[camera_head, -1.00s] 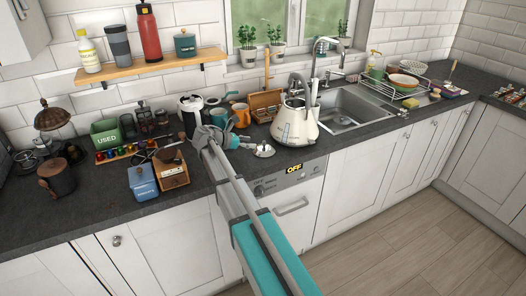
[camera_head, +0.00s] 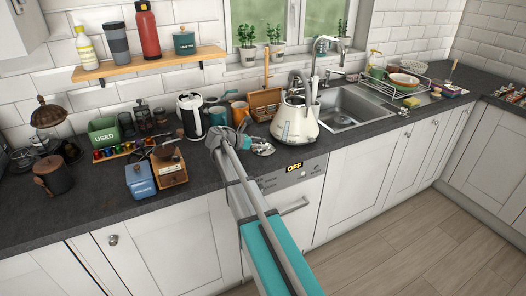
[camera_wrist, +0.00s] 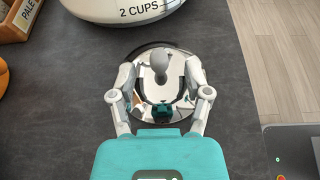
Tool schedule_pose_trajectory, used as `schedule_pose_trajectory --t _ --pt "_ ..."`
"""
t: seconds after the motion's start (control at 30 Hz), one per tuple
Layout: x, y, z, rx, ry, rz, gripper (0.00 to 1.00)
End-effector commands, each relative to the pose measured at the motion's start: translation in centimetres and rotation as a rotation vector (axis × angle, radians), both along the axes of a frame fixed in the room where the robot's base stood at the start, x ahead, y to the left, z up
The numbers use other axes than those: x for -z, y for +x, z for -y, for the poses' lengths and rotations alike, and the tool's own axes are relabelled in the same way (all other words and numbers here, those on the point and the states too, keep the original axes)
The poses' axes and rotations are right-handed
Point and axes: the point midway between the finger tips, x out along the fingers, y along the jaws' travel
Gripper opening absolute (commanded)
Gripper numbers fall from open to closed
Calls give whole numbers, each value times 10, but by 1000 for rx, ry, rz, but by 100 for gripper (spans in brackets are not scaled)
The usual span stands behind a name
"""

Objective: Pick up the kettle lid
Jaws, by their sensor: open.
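The kettle lid (camera_wrist: 158,112) is a shiny round metal disc with a grey knob (camera_wrist: 158,62) at its middle, lying on the dark worktop. It also shows in the head view (camera_head: 263,149), partly hidden by my gripper. My gripper (camera_wrist: 160,75) is open in the wrist view, one finger on each side of the knob, with gaps between knob and fingers. In the head view my gripper (camera_head: 249,143) is just left of the lid. The cream kettle (camera_head: 295,122) stands upright just behind and right of the lid; its base shows at the top of the wrist view (camera_wrist: 105,12).
A wooden box (camera_head: 266,104) and an orange mug (camera_head: 240,112) stand behind the lid. The sink (camera_head: 350,106) is to the right of the kettle. A white electric kettle (camera_head: 190,114) stands to the left. The worktop (camera_wrist: 60,110) around the lid is clear.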

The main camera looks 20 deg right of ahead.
Motion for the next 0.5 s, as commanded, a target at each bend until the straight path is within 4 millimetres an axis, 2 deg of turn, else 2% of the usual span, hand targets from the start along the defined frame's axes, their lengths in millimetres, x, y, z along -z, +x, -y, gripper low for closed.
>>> schedule_pose_trajectory --t 0.13,0.5 --pt "4 0 9 0 0 0 63" --pt "3 1 9 -1 0 0 63"
